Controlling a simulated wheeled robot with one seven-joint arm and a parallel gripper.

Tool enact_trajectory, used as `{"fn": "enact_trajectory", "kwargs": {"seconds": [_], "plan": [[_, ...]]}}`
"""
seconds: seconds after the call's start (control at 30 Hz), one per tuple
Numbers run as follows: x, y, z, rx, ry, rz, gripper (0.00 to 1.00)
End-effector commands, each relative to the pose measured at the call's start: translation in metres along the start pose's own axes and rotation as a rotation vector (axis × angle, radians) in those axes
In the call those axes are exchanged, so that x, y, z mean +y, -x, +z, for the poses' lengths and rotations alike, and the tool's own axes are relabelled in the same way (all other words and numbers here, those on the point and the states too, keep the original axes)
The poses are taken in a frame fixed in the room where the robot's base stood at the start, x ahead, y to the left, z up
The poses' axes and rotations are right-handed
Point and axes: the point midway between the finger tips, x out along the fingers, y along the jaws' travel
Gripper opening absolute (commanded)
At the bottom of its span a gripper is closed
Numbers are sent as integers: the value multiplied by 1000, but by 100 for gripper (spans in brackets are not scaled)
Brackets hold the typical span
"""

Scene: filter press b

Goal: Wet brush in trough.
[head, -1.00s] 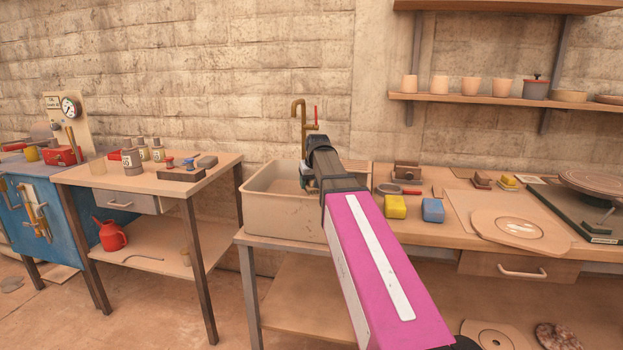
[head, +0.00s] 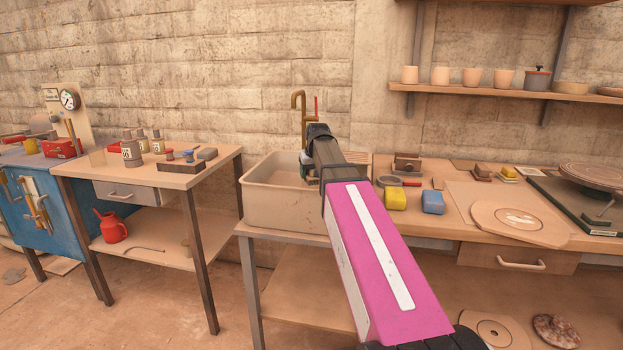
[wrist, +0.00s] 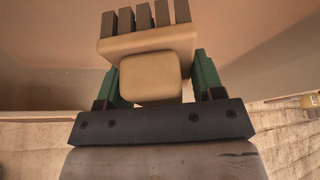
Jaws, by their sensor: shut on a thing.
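The trough (head: 285,205) is a beige, open-topped basin on the bench, below a brass tap (head: 299,112) with a red lever. My arm reaches over the trough, and my gripper end is mostly hidden behind my arm in the head view. In the wrist view my gripper (wrist: 153,85) has its two green fingers shut on the brush (wrist: 150,45). The brush has a pale wooden block and grey bristle tufts pointing away from the gripper. The trough's inner wall seems to lie behind it. I cannot tell whether the bristles touch water.
A yellow block (head: 395,199) and a blue block (head: 433,203) sit on the bench just right of the trough. A side table (head: 140,165) with bottles stands at left. A shelf (head: 450,90) with cups hangs at upper right.

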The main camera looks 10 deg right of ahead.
Motion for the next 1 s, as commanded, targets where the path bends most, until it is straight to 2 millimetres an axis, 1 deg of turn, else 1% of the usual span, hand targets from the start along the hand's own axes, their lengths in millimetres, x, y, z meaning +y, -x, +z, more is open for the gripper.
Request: {"fn": "enact_trajectory", "kwargs": {"seconds": [1.0], "plan": [[0,64,-27,0,0,0,42]]}}
